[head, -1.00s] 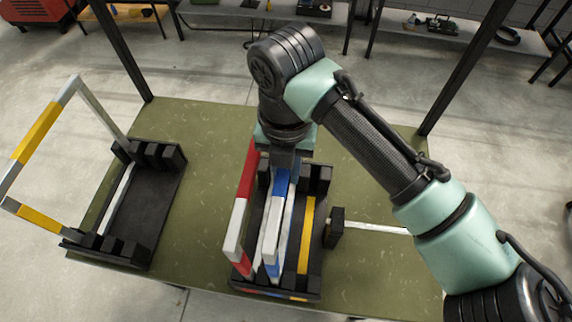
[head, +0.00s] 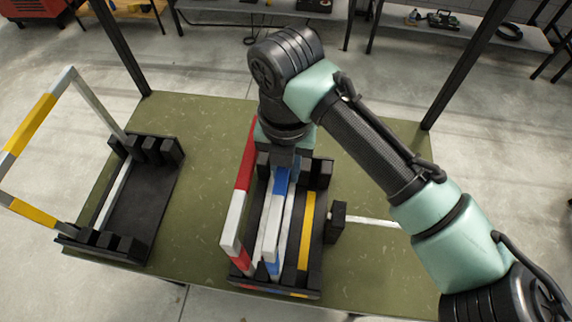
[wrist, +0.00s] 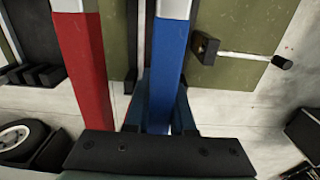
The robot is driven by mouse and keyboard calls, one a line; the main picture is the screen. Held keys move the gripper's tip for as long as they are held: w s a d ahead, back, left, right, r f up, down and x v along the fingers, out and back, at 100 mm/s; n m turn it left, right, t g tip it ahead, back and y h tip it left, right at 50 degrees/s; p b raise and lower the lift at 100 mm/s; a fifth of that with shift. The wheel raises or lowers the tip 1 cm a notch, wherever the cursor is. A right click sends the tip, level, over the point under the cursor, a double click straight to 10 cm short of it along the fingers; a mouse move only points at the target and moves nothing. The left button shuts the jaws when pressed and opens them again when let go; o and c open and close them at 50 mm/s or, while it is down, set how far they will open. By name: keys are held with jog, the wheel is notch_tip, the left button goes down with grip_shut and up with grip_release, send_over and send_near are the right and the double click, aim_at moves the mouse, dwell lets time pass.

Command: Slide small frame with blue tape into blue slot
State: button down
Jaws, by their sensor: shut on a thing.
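The small frame with blue tape (head: 281,180) stands upright in the black slotted rack (head: 318,235) at the middle of the table. My gripper (head: 284,158) is shut on its far top part; the fingertips are mostly hidden. In the wrist view the blue-taped bar (wrist: 168,65) runs down to my gripper (wrist: 158,135). The rack floor shows a yellow stripe (head: 306,232) and blue near the frame's foot. Whether the frame is fully seated in the blue slot I cannot tell.
A red-and-white frame (head: 243,185) stands close on the left in the same rack. A yellow-and-white frame (head: 32,125) stands in another black rack (head: 150,200) at left. A black-ended white bar (head: 370,221) lies right of the middle rack.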

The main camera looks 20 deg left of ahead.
jog(key=shift+f, duration=0.1)
jog(key=c, duration=0.7)
grip_release()
notch_tip(320, 180, up, 13)
jog(key=shift+r+b, duration=0.1)
jog(key=shift+b, duration=0.8)
